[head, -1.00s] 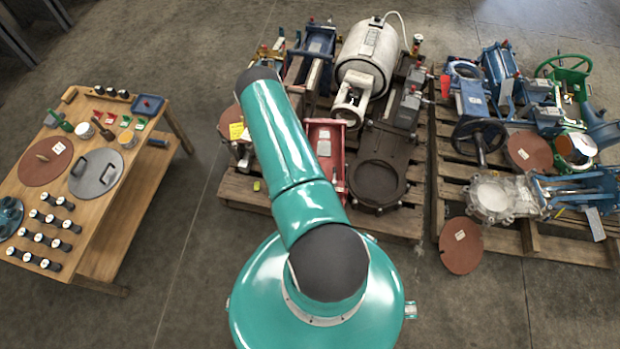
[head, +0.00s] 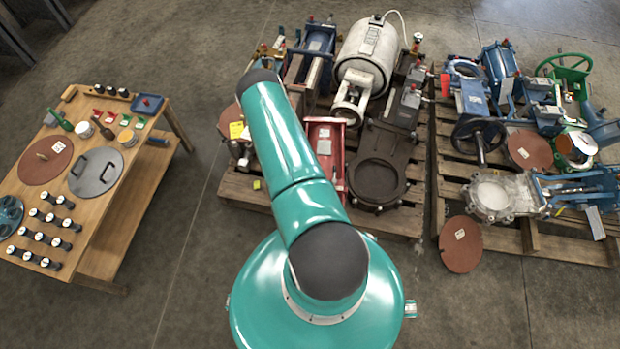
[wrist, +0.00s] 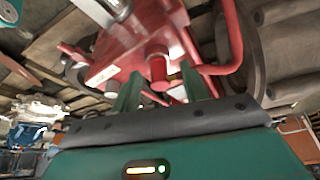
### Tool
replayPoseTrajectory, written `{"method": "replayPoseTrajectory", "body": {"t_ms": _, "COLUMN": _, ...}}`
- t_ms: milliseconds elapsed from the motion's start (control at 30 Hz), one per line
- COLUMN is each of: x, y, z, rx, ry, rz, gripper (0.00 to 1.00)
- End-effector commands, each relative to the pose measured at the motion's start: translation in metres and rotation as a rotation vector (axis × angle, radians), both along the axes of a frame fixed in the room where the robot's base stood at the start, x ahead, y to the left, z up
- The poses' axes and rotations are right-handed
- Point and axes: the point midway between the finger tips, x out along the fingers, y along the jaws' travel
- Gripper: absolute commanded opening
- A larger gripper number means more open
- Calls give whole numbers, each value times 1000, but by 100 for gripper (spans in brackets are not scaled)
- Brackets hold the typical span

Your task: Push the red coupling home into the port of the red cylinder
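The red cylinder (head: 325,142) lies on the left pallet in the head view, partly behind my arm. Its red body (wrist: 125,52) fills the upper middle of the wrist view, with a white label and a red pipe at right. A short round red stub (wrist: 157,66) shows between my fingers; it looks like the coupling, but I cannot tell how far it sits in the port. My gripper (wrist: 160,72) has two green fingers apart, one each side of the stub, with gaps visible. In the head view my arm hides the gripper.
A dark round flange (head: 378,180) lies right of the red cylinder, and a white tank (head: 366,52) stands behind it. A second pallet (head: 515,240) with valves is at right. A wooden table (head: 118,210) with small parts is at left. Bare floor lies between table and pallet.

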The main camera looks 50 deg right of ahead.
Motion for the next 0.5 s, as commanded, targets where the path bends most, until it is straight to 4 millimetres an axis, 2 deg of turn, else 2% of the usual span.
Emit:
{"method": "replayPoseTrajectory", "body": {"t_ms": 167, "x": 0, "y": 1, "z": 3, "rx": 0, "ry": 0, "rz": 0, "gripper": 45}}
{"method": "replayPoseTrajectory", "body": {"t_ms": 267, "x": 0, "y": 4, "z": 12, "rx": -1, "ry": -1, "rz": 0, "gripper": 45}}
{"method": "replayPoseTrajectory", "body": {"t_ms": 500, "x": -3, "y": 21, "z": 53, "rx": -1, "ry": -1, "rz": 0, "gripper": 45}}
